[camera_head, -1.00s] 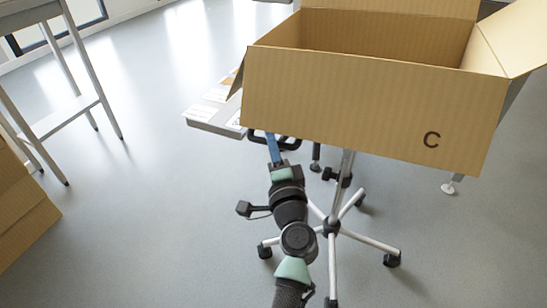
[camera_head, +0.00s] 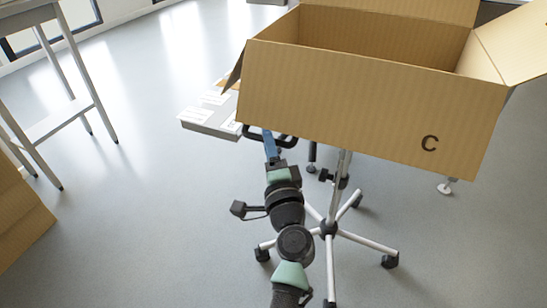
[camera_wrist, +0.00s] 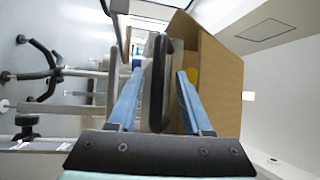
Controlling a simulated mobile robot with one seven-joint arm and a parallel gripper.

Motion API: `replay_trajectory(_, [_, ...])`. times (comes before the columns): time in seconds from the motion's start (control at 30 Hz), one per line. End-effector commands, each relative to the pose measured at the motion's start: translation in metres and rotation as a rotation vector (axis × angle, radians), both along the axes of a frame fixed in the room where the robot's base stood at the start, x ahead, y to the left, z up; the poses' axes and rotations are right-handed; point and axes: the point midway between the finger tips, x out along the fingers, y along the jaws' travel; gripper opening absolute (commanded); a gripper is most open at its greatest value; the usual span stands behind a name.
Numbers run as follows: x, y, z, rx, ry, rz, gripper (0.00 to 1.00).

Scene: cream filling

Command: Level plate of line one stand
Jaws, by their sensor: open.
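A wheeled stand (camera_head: 329,228) with a silver post and a star-shaped base is under an open cardboard box marked C (camera_head: 365,100). The box hides most of the stand's top plate. A black rounded part (camera_head: 290,141) juts out below the box's near left edge. My gripper (camera_head: 268,134) reaches up to this part from the front. In the wrist view, my gripper's blue fingers (camera_wrist: 160,74) are apart, with a dark rounded edge (camera_wrist: 157,95) between them. The box (camera_wrist: 222,88) is close on the right there. I cannot tell whether either finger touches the edge.
A grey tray (camera_head: 196,126) with white cards sticks out left of the box. A tall grey table frame (camera_head: 75,108) stands at the left, with another cardboard box (camera_head: 22,225) below it. Open floor (camera_head: 140,200) lies between them and my arm.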

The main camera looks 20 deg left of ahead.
Motion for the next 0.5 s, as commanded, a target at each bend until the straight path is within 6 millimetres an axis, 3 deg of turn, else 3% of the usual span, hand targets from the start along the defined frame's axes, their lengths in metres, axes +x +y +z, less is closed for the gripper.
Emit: replay_trajectory(0.5, [-0.076,-0.05,-0.015,-0.001,0.002,-0.002,0.5])
